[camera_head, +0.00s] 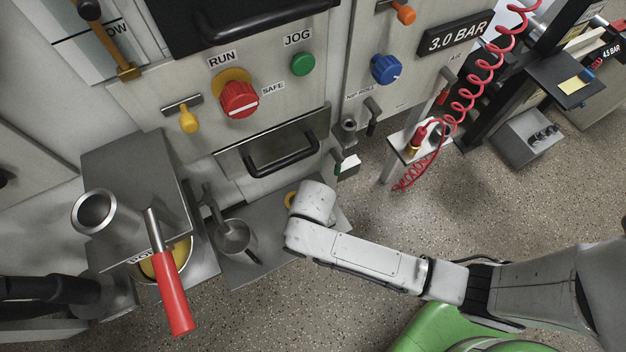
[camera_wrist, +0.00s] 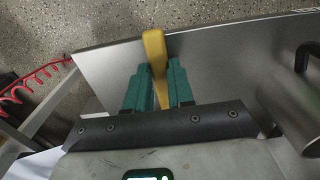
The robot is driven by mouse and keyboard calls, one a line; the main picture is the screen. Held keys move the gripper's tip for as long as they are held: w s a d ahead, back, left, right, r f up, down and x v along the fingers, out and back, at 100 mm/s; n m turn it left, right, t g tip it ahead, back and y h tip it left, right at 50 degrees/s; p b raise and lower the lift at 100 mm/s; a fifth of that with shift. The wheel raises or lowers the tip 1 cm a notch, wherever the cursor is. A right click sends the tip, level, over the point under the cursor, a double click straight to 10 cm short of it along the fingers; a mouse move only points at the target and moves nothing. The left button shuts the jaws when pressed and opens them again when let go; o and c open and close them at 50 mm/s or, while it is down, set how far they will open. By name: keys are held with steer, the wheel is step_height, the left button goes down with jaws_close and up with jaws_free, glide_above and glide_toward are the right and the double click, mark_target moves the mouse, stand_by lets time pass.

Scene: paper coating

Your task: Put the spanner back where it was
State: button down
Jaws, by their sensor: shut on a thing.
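The yellow spanner (camera_wrist: 155,50) shows in the wrist view as a flat bar between the green fingers of my gripper (camera_wrist: 158,88). My gripper is shut on it. Behind it lies a bare grey steel shelf (camera_wrist: 215,60); I cannot tell whether the spanner touches it. In the head view a bit of the yellow spanner (camera_head: 290,199) shows at the left of my wrist, above the shelf (camera_head: 262,207). My arm hides the fingers and most of the spanner there.
A steel cup (camera_head: 236,240) stands on the shelf left of my wrist; it is close on the right in the wrist view (camera_wrist: 290,105). A red-handled tool (camera_head: 172,290) is farther left. A black drawer handle (camera_head: 280,160) is above. A coiled red hose (camera_head: 462,95) hangs at right.

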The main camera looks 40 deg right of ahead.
steer(key=c, duration=1)
jaws_free()
steer(key=shift+f, duration=0.1)
step_height(320, 180, up, 12)
steer(key=p, duration=0.3)
steer(key=s+d+r+n, duration=0.1)
steer(key=s+d, duration=0.2)
steer(key=s+d+r+n, duration=0.1)
steer(key=s+d+r, duration=0.1)
steer(key=s+d, duration=0.1)
steer(key=s+d+r+n+t, duration=0.1)
steer(key=s+d, duration=0.2)
steer(key=shift+d+r, duration=0.2)
